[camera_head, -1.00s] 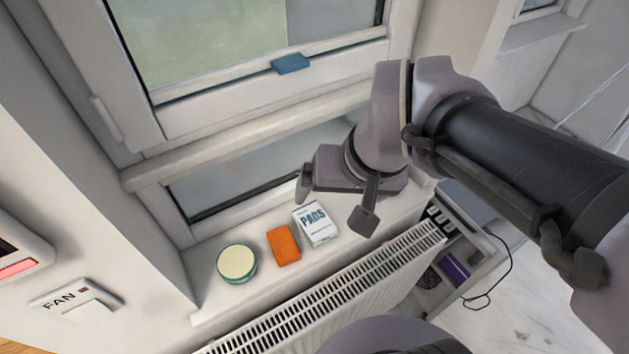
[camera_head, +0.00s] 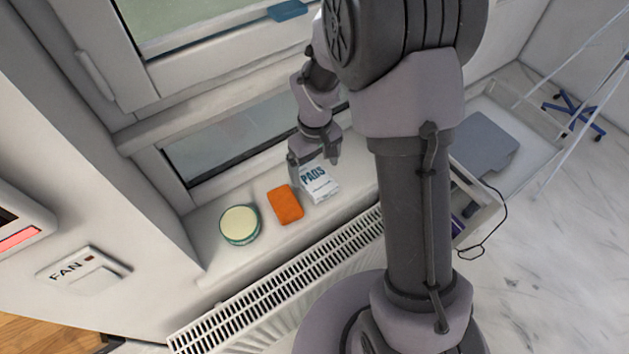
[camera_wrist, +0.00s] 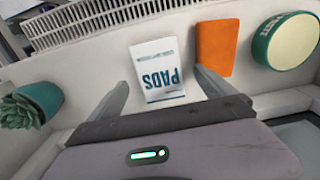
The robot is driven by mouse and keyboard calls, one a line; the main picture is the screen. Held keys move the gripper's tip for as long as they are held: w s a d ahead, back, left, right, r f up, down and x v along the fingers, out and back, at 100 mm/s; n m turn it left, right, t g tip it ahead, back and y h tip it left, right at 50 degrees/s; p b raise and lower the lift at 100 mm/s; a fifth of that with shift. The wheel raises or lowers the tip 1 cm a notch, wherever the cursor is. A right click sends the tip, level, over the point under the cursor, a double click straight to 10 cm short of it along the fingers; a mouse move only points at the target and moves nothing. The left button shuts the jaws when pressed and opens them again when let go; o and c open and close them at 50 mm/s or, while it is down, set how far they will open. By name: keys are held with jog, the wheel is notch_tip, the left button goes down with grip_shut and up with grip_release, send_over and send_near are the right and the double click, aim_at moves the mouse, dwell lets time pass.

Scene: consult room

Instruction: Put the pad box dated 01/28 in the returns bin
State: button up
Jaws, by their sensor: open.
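A white box marked PADS (camera_head: 320,186) in blue lies on the window sill (camera_head: 215,262). No date can be read on it. My gripper (camera_head: 315,162) is open at the window-side end of the box, and its fingers look to be either side of that end. In the wrist view the box (camera_wrist: 157,66) lies just ahead of my open gripper (camera_wrist: 160,92), with the lettered end nearest the fingers. I cannot tell whether the fingers touch it. I cannot make out a returns bin.
An orange block (camera_head: 285,204) lies just left of the box, close to one finger. A round green tin with a cream lid (camera_head: 240,225) is further left. A white radiator (camera_head: 270,285) runs below the sill. A small plant (camera_wrist: 22,108) shows in the wrist view.

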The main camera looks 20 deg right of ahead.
aim_at(315, 177)
notch_tip(315, 177, down, 5)
jog(key=shift+w+f+b, duration=0.1)
jog(key=shift+b, duration=0.7)
jog(key=shift+c, duration=0.8)
jog(key=c, duration=1.4)
jog(key=shift+r+p, duration=0.3)
jog(key=shift+r, duration=0.35)
jog(key=shift+c, duration=0.2)
jog(key=r, duration=0.1)
jog(key=s+r+p, duration=0.1)
jog(key=shift+r, duration=0.4)
jog(key=s+d+r, duration=0.1)
jog(key=s, duration=1.4)
jog(key=shift+d+p, duration=0.3)
jog(key=shift+p, duration=0.05)
